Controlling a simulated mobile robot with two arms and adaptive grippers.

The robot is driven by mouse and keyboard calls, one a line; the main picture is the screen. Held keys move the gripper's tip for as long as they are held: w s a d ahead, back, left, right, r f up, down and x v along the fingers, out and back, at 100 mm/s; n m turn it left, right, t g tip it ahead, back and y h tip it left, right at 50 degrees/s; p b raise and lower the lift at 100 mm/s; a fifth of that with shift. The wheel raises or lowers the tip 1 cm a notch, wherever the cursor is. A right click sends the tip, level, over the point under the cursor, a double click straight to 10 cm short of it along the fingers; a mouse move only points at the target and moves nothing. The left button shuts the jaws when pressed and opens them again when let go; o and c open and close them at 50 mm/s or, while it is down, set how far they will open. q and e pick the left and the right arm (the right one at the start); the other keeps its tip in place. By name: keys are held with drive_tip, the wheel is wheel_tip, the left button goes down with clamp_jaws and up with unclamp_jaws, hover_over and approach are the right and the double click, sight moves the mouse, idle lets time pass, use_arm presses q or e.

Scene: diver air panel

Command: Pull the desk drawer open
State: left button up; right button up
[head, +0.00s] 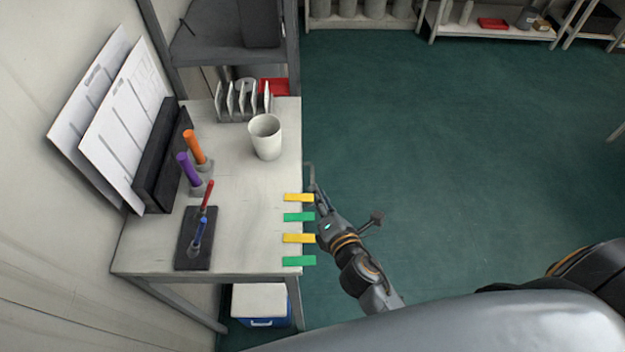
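The pale desk (245,185) stands at the left against the wall, seen from above. Its drawer front is not clearly visible; the desktop hides that side. My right gripper (314,188) is just off the desk's right edge, close beside the yellow and green tabs. Its fingers point away from me along that edge, near a thin grey piece that may be a handle or part of a finger. I cannot tell whether the fingers are open, shut or touching anything. My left gripper is not in view.
On the desk are a white mug (265,138), a grey rack (243,100), orange (195,147) and purple (188,170) sticks, and a dark tray (196,240) with pens. A blue-and-white box (261,304) sits below. The green floor (450,150) to the right is clear.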

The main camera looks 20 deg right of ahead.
drive_tip(key=shift+x, duration=2.3)
clamp_jaws()
